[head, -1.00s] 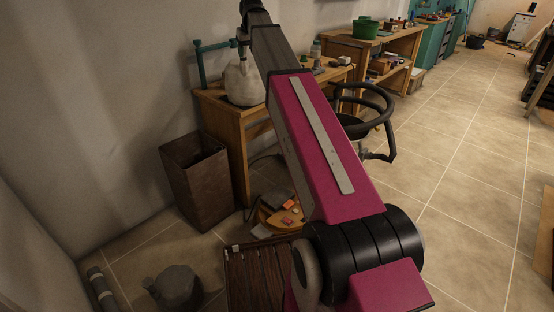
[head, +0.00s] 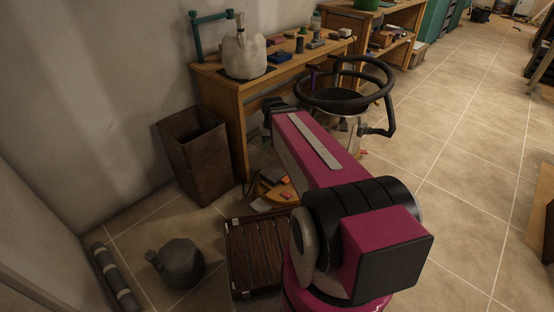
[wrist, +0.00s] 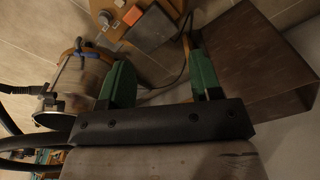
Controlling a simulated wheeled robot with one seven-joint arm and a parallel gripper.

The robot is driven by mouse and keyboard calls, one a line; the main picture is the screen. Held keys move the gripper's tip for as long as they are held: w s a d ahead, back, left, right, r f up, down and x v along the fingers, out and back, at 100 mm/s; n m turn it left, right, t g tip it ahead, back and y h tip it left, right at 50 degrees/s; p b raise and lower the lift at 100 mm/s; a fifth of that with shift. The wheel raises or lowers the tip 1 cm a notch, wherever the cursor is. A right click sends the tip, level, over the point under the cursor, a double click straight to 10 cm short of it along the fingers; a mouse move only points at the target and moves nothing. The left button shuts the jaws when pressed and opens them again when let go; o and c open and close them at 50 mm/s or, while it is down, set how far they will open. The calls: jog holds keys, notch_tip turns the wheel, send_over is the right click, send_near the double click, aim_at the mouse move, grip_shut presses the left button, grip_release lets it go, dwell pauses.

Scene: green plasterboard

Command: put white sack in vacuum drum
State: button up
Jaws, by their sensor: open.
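The white sack (head: 244,55), bulging with a narrow tied neck, stands upright on the wooden workbench (head: 243,92) by the wall in the head view. The vacuum drum (head: 345,122) looks like the pale, see-through vessel with black tubular rings and a hose on the floor right of the bench; my arm hides part of it. It also shows at the left of the wrist view (wrist: 82,78). My gripper (wrist: 160,72) has two green fingers spread apart with nothing between them, pointing toward the floor area. In the head view its fingers are hidden behind my arm.
A tall brown open bin (head: 200,165) stands left of the bench. Small tools clutter the bench. Tiled floor on the right is mostly clear.

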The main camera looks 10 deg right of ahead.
jog(key=shift+o, duration=0.6)
jog(key=s+f, duration=0.3)
jog(key=s, duration=0.3)
jog(key=shift+d+f+g, duration=0.2)
jog(key=shift+f+g, duration=0.1)
notch_tip(320, 180, up, 50)
jog(key=m+t+y, duration=0.2)
jog(key=m+y, duration=0.7)
jog(key=m, duration=1.1)
send_over(257, 48)
jog(key=s, duration=0.1)
jog(key=shift+x, duration=5.35)
jog(key=shift+a+r, duration=0.15)
jog(key=shift+r, duration=0.05)
grip_shut()
